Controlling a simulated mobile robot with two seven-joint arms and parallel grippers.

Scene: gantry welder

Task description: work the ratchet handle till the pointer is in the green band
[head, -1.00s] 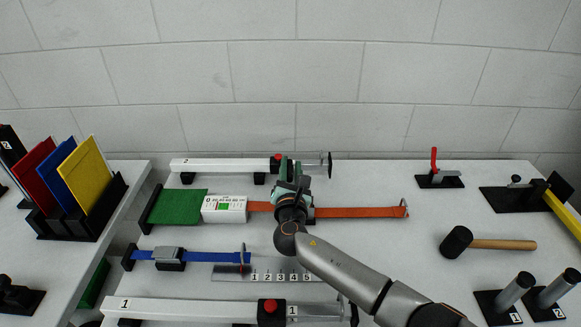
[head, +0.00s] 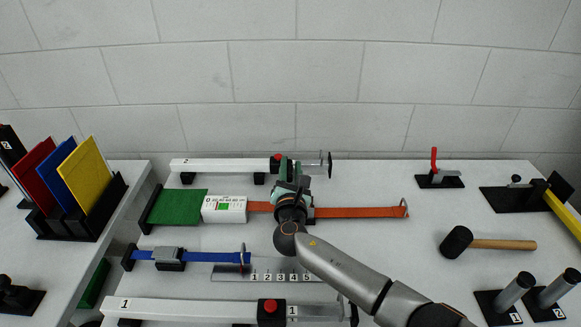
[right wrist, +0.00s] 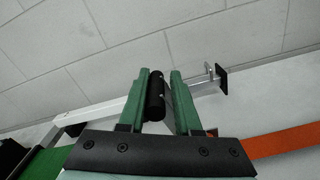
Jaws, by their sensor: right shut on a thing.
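The white gauge box (head: 224,203) has a scale and a small green band (head: 223,206). It stands at the left end of the orange strap (head: 360,212); its pointer is too small to make out. My right gripper (head: 285,165) is over the strap, right of the gauge, and hides most of the ratchet in the head view. In the right wrist view, my green fingers (right wrist: 161,92) are closed about the black grip of the ratchet handle (right wrist: 156,92). My left gripper is not in view.
A white rail (head: 225,164) with a red knob lies behind the strap. A blue strap (head: 210,256) and another white rail (head: 190,309) lie in front.

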